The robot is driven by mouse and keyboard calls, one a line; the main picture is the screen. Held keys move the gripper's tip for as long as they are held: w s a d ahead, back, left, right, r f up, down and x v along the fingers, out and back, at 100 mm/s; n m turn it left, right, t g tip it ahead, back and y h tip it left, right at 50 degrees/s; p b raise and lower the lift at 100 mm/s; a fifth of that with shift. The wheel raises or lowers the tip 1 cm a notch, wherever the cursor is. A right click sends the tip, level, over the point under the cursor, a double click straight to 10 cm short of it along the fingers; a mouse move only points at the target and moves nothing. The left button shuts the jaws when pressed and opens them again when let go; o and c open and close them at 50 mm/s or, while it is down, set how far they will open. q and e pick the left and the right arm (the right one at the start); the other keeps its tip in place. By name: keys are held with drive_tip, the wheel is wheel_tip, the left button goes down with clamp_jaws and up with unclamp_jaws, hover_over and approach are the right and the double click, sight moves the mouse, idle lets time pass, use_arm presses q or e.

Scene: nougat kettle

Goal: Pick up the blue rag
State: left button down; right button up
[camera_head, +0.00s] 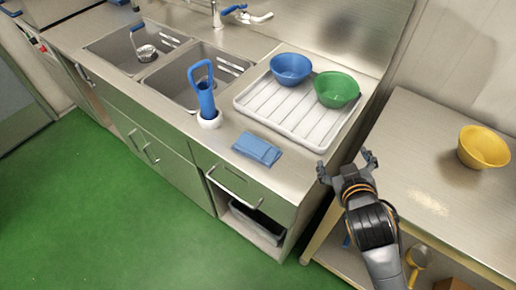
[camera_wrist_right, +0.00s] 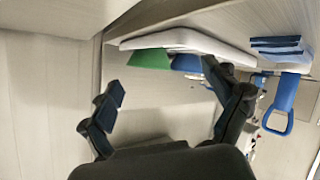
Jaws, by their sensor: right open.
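The blue rag (camera_head: 257,149) lies folded flat on the steel counter, in front of the white drying tray, near the counter's front edge. In the right wrist view the rag (camera_wrist_right: 279,47) shows at the upper right as a blue layered stack. My right gripper (camera_head: 346,166) is open and empty, to the right of the rag and apart from it, near the gap between the counter and the steel table. Its two spread fingers (camera_wrist_right: 170,100) show in the right wrist view. My left gripper does not show in either view.
The white tray (camera_head: 268,116) holds a blue bowl (camera_head: 291,68) and a green bowl (camera_head: 337,89). A blue-handled tool (camera_head: 205,98) stands in a white holder left of the rag. Two sinks lie further left. A yellow bowl (camera_head: 483,146) sits on the right table (camera_head: 430,160).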

drive_tip(key=w+a+r+n+t+y, duration=0.3)
drive_tip(key=a+r+n+t+y, duration=0.15)
drive_tip(key=r, duration=0.65)
drive_tip(key=w+a+r+n+t+y, duration=0.35)
drive_tip(key=a+r+n, duration=0.2)
drive_tip(key=r, duration=0.45)
drive_tip(key=s+a+r+n+g+y, duration=0.35)
drive_tip(key=a+n+g+y, duration=0.5)
drive_tip(key=n, duration=0.35)
drive_tip(key=s+a+r+n+g+y, duration=0.2)
drive_tip(key=s+a+n+g+y, duration=0.45)
drive_tip(key=n, duration=0.65)
drive_tip(key=n+g+h, duration=0.3)
drive_tip(key=n+h, duration=0.6)
drive_tip(key=h, duration=0.9)
approach(257, 147)
drive_tip(key=p+x, duration=0.2)
drive_tip(key=x, duration=0.1)
drive_tip(key=shift+w+a, duration=0.25)
drive_tip(key=shift+w+a+f+p, duration=0.1)
drive_tip(key=shift+f+p, duration=0.35)
drive_tip(key=shift+f, duration=0.1)
drive_tip(key=p+x, duration=0.1)
drive_tip(key=x, duration=0.2)
drive_tip(key=shift+f+p, duration=0.3)
drive_tip(key=shift+f, duration=0.45)
